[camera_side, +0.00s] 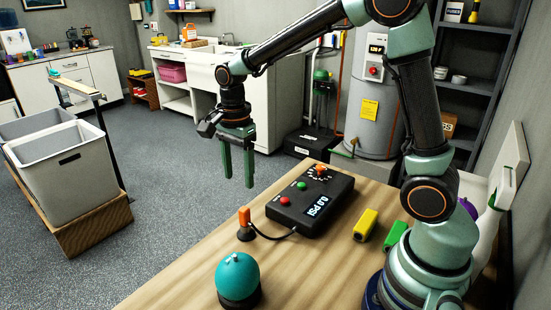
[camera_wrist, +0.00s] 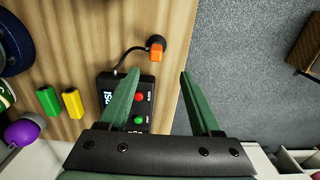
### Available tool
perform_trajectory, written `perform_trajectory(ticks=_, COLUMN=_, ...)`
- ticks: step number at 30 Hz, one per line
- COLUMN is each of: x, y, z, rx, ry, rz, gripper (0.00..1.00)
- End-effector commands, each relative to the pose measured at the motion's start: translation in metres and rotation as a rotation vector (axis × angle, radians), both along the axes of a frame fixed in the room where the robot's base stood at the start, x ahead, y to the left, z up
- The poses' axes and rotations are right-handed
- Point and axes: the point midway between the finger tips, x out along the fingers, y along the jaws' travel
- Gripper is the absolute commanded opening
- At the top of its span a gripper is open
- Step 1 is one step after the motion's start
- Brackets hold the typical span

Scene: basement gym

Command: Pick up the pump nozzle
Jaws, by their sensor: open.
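The pump nozzle (camera_side: 244,218) has an orange body and a dark, wider end resting on the wooden table near its left edge. A black hose joins it to the black pump box (camera_side: 318,204), which has a lit display and coloured buttons. In the wrist view the nozzle (camera_wrist: 156,54) shows just beyond the fingertips, between their lines. My gripper (camera_side: 238,181) is open and empty, with green fingers pointing down, raised at the table's far-left edge. In the wrist view the gripper (camera_wrist: 160,74) partly covers the pump box (camera_wrist: 108,86).
A teal dome (camera_side: 238,277) on a dark base stands in front of the nozzle. A yellow block (camera_side: 366,225) and a green block (camera_side: 396,235) lie right of the pump box. The wooden table (camera_side: 312,270) is clear at front middle.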

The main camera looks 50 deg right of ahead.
Motion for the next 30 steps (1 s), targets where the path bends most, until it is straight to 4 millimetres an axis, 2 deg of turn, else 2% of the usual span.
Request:
perform_trajectory(ticks=12, x=-0.001, y=0.0, z=-0.06, rx=0.0, ry=0.006, rz=-0.011, gripper=0.65)
perform_trajectory(ticks=19, x=-0.002, y=0.0, z=-0.075, rx=0.0, ry=0.005, rz=-0.011, gripper=0.65)
perform_trajectory(ticks=27, x=-0.008, y=-0.002, z=-0.112, rx=0.0, ry=0.006, rz=-0.011, gripper=0.65)
perform_trajectory(ticks=30, x=-0.008, y=-0.002, z=-0.119, rx=0.0, ry=0.004, rz=-0.01, gripper=0.65)
